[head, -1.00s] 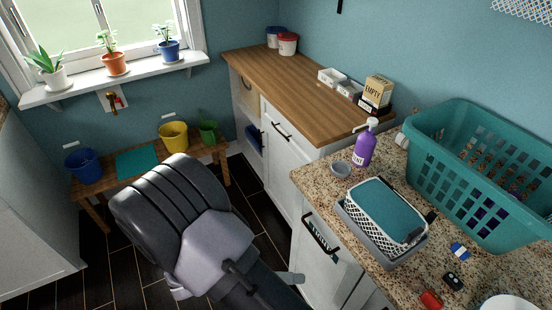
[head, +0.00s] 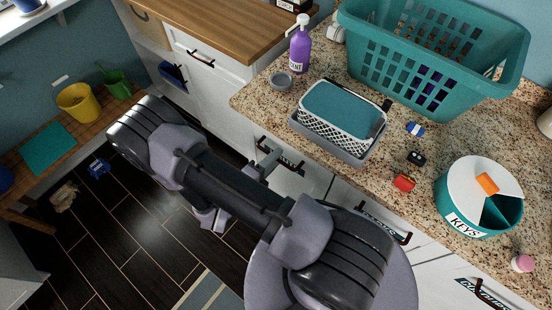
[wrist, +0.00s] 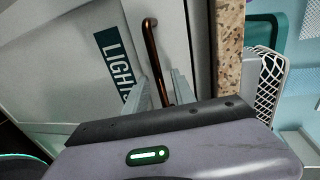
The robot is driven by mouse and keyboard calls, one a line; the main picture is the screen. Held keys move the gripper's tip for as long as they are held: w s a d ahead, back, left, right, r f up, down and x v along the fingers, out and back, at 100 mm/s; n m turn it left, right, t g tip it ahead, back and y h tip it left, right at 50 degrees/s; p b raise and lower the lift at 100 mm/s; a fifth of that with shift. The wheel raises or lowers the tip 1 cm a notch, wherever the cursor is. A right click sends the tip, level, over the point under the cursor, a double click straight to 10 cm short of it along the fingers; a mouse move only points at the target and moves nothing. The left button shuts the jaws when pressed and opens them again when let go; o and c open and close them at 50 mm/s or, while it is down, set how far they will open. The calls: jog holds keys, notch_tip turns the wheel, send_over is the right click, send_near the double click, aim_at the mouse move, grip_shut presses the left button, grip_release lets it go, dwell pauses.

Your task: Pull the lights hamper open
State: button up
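The lights hamper front (wrist: 70,65) is a pale panel with a dark label reading "LIGH", the rest of the word hidden by a finger. Its bronze bar handle (wrist: 153,55) runs between the two fingers of my gripper (wrist: 160,90) in the wrist view. The fingers stand apart on either side of the handle, with gaps visible, so my gripper is open. In the head view my gripper (head: 264,160) is at the hamper's handle (head: 291,166), just below the counter edge. The hamper looks closed, flush with the cabinet.
A granite counter (head: 250,103) overhangs the hampers. It bears a small lined basket (head: 340,125), a purple bottle (head: 300,50), a teal laundry basket (head: 385,75) and a keys tin (head: 455,210). More handled fronts (head: 385,225) continue right. Dark floor (head: 130,220) lies open at left.

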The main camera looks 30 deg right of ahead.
jog(key=shift+w+d, duration=0.25)
jog(key=shift+d, duration=0.25)
jog(key=shift+c, duration=0.2)
grip_shut()
dwell(1.0)
